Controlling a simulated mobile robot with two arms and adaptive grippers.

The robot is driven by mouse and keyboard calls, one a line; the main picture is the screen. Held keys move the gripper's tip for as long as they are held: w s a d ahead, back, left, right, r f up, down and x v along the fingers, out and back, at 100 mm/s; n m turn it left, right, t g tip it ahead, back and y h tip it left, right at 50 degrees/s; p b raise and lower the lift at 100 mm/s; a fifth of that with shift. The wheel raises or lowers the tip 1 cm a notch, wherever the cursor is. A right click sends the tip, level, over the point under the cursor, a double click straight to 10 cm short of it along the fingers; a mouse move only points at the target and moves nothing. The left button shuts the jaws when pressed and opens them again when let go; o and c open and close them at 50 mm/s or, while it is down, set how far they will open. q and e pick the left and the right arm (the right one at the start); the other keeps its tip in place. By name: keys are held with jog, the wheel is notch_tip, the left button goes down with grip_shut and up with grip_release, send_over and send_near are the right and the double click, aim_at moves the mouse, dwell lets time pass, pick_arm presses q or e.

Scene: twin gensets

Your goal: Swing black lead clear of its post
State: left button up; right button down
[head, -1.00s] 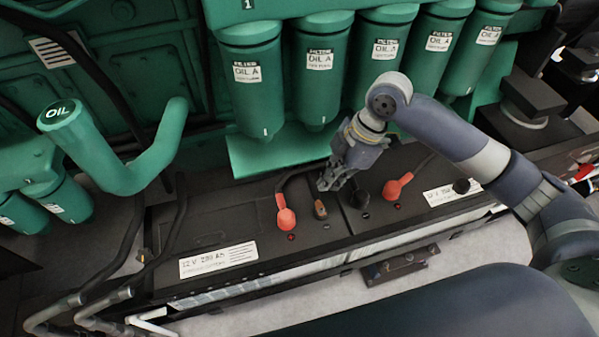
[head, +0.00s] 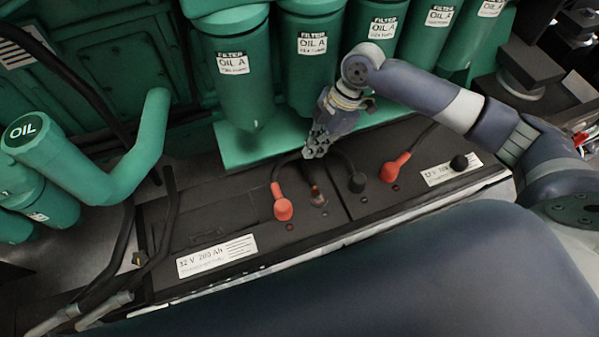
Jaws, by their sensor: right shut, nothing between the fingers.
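Two black batteries lie side by side below the filters. A black lead ends in a black cap (head: 357,182) near the seam between them; its cable curves up and left, passing behind my right gripper. My right gripper (head: 312,154) is shut and empty, just above and behind this fitting, left of the nearer black cap. Whether it touches a cable I cannot tell. My left gripper is not in view.
Red caps on leads (head: 283,209) (head: 388,173) flank the brown fitting and nearer black cap. Green oil filters (head: 233,90) hang close behind my right gripper. A green oil pipe (head: 130,180) and black hoses stand at the left. The left battery's label area (head: 216,257) is clear.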

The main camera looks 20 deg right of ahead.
send_over(309, 176)
jog(key=a, duration=0.1)
notch_tip(309, 176, down, 6)
jog(key=p+x, duration=0.1)
jog(key=x, duration=0.2)
jog(key=shift+s+a+f, duration=0.1)
jog(key=shift+a+f, duration=0.05)
jog(key=shift+f, duration=0.2)
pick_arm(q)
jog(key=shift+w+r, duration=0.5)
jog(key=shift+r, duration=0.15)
pick_arm(e)
jog(key=shift+x, duration=0.8)
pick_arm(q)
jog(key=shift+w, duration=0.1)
